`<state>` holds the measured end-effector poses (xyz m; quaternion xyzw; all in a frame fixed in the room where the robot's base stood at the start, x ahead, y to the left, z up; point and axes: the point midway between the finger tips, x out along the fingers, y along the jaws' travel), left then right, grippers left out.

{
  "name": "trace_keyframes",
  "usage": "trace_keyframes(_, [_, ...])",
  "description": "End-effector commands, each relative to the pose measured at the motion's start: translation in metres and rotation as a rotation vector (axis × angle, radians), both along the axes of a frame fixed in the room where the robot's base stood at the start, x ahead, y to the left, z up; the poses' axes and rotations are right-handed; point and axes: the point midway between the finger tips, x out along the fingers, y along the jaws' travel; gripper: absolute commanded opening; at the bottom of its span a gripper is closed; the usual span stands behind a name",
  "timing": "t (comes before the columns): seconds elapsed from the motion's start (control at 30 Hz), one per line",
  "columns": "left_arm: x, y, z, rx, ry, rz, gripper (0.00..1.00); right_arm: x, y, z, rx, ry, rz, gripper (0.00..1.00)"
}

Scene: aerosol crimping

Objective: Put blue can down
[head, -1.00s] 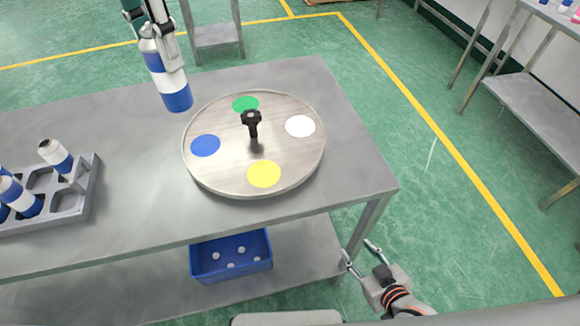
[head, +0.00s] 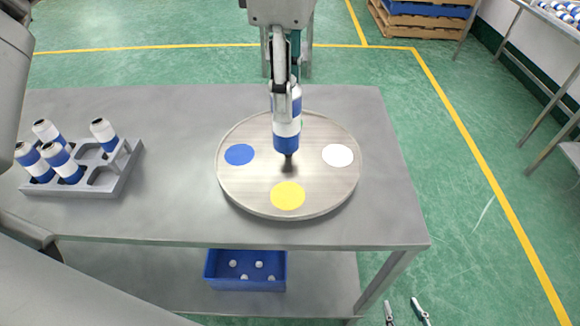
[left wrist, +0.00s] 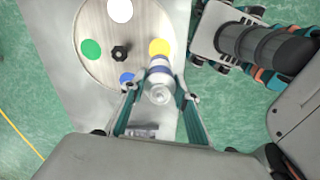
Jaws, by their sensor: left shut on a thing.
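The blue can (head: 286,130), white and blue, is in my left gripper (head: 283,88) and appears held above the round turntable (head: 240,190), in front of its centre in the head view. The left wrist view also shows the can (left wrist: 158,84) between the fingers, near the blue spot (left wrist: 126,77) and the yellow spot (left wrist: 160,46). In the head view the turntable has a blue spot (head: 239,154), a white spot (head: 338,155) and a yellow spot (head: 288,195). The green spot is mostly hidden behind the can. My right gripper (head: 405,311) is open and empty beyond the table's front edge.
A grey rack (head: 100,188) with several blue and white cans stands on the table's left. A black knob (left wrist: 120,53) rises from the turntable's centre. A blue bin (head: 246,283) with white pieces sits on the lower shelf. The table between rack and turntable is clear.

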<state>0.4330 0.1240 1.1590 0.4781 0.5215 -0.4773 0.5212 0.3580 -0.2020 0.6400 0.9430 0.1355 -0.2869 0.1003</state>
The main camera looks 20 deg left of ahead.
Motion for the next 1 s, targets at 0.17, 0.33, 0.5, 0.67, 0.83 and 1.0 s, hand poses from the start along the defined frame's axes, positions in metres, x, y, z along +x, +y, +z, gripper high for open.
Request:
trace_keyframes(0.17, [0.000, 0.000, -0.046, -0.001, 0.004, -0.001, 0.00, -0.001, 0.000, -0.006, 0.001, 0.004, -0.001, 0.40])
trace_keyframes(0.33, [0.000, 0.000, -0.081, -0.001, 0.002, 0.001, 0.00, -0.002, 0.000, -0.008, 0.001, 0.007, 0.000, 0.40])
trace_keyframes(0.5, [0.000, 0.000, -0.098, -0.001, -0.001, 0.002, 0.00, -0.002, 0.001, -0.009, 0.001, 0.007, 0.000, 0.40])
trace_keyframes(0.67, [0.000, 0.000, -0.107, -0.001, -0.001, 0.002, 0.00, -0.003, 0.000, -0.009, 0.000, 0.008, 0.000, 0.40])
trace_keyframes(0.83, [0.000, 0.000, -0.132, 0.000, 0.001, 0.002, 0.00, -0.003, 0.000, -0.010, 0.000, 0.008, 0.000, 0.40])
trace_keyframes(1.0, [0.001, 0.000, -0.143, -0.002, -0.003, 0.002, 0.00, -0.003, 0.000, -0.011, 0.000, 0.009, -0.001, 0.40])
